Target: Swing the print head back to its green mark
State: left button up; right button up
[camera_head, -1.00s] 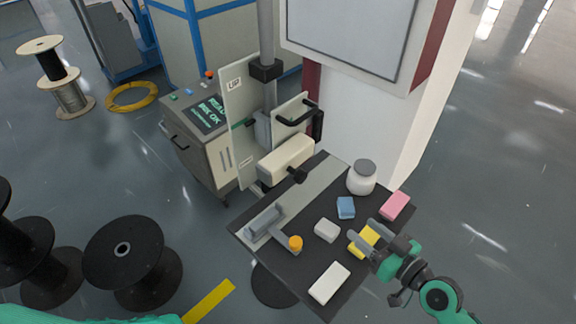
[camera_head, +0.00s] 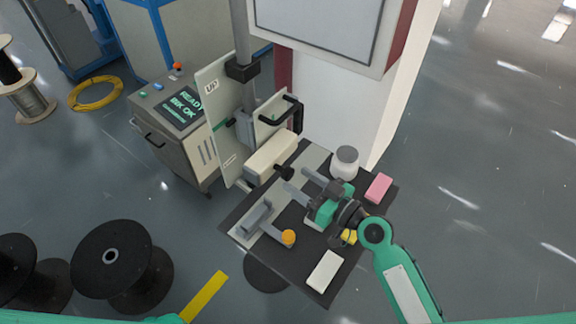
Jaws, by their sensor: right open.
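The print head appears to be the pale beige box (camera_head: 272,158) low on the grey column, with a dark knob (camera_head: 284,172) at its front right end. A black handle (camera_head: 291,110) stands out from a pale plate above it. A small green mark (camera_head: 220,126) shows at the edge of the upright panel (camera_head: 222,95), left of the column. My right gripper (camera_head: 298,180) is open and empty, its two fingers pointing at the knob from the lower right. The fingertips look close to the knob; whether they touch it, I cannot tell. My left gripper is out of view.
The dark table (camera_head: 308,278) holds a grey bracket (camera_head: 257,217) with an orange knob (camera_head: 288,238), a white jar (camera_head: 345,162), a pink block (camera_head: 378,187), a yellow block (camera_head: 349,237) and a white block (camera_head: 325,271). A control cabinet (camera_head: 180,135) stands left.

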aim_at(291, 175)
jog(key=shift+p+x, duration=0.65)
jog(key=shift+x, duration=1.5)
jog(key=shift+f, duration=0.1)
grip_shut()
